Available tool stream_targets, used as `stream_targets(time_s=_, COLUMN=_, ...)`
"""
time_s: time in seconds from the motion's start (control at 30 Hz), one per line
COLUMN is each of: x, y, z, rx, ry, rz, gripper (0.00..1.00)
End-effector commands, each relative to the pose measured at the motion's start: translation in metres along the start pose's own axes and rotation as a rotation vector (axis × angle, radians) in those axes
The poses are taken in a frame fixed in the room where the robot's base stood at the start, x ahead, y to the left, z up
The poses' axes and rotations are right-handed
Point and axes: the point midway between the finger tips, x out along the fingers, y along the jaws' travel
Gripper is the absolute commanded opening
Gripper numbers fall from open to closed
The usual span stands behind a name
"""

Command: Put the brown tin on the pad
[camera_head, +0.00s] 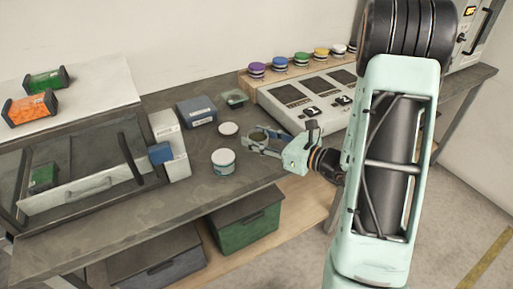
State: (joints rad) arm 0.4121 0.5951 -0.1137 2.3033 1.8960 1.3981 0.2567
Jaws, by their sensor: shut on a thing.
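My gripper (262,142) is over the workbench, left of the console, with its fingers closed around a small round dark olive-brown tin (258,136). This looks like the brown tin; the fingers hide part of it. I cannot tell whether it touches the bench. No thing is clearly marked as the pad. The console (318,100) to the right has several dark square plates, and I cannot tell whether one of these is the pad.
A white tin with a blue band (223,161) stands left of and in front of my gripper. Behind are a blue-grey box (196,111) and a small green container (235,98). Bare bench lies in front.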

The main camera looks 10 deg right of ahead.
Motion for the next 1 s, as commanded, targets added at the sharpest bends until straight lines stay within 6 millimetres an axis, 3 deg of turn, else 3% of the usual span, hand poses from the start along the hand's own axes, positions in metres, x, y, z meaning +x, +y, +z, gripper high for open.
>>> stream_targets(time_s=0.3, x=0.013, y=-0.004, z=-0.036, rx=0.000, ry=0.000, rz=0.001, gripper=0.13)
stream_targets(time_s=0.73, x=0.014, y=-0.004, z=-0.043, rx=-0.001, ry=-0.001, rz=0.001, gripper=0.13)
stream_targets(time_s=0.77, x=0.014, y=-0.004, z=-0.043, rx=-0.001, ry=0.000, rz=0.001, gripper=0.40)
stream_targets(time_s=0.9, x=0.013, y=-0.004, z=-0.041, rx=-0.001, ry=0.000, rz=0.001, gripper=0.55)
stream_targets(time_s=1.0, x=0.013, y=-0.004, z=-0.041, rx=-0.001, ry=0.000, rz=0.001, gripper=0.56)
